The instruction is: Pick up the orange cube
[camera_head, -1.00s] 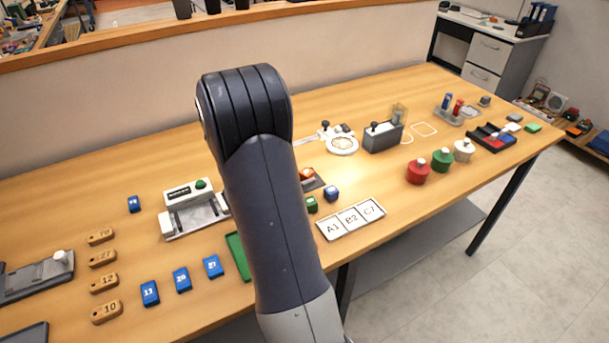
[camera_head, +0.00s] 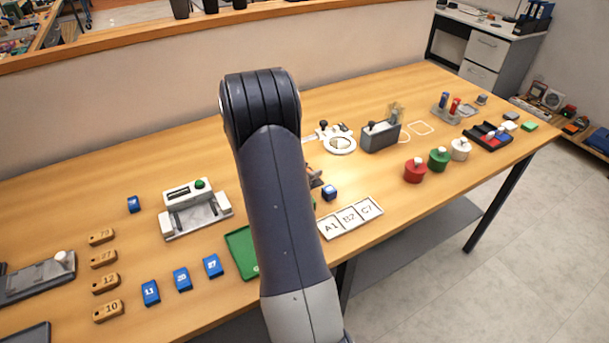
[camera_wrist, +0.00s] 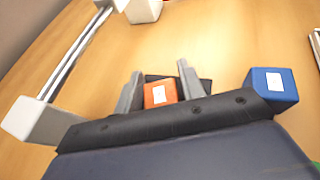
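The orange cube (camera_wrist: 160,94) shows in the wrist view, with a white label on top, on a dark pad. My gripper (camera_wrist: 161,70) is open, with one grey finger on each side of the cube. I cannot tell whether either finger touches it. The lower part of the cube is hidden by my gripper's body. In the head view my arm hides the cube, and only a bit of the dark pad (camera_head: 316,182) shows beside it.
A blue cube (camera_head: 329,193) stands close by, right of my gripper in the wrist view (camera_wrist: 271,84). A white card A1 B2 C7 (camera_head: 350,218) lies in front. A grey-white device (camera_head: 195,210) and green tray (camera_head: 241,254) are to the left. A dark grey box (camera_head: 380,137) stands behind.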

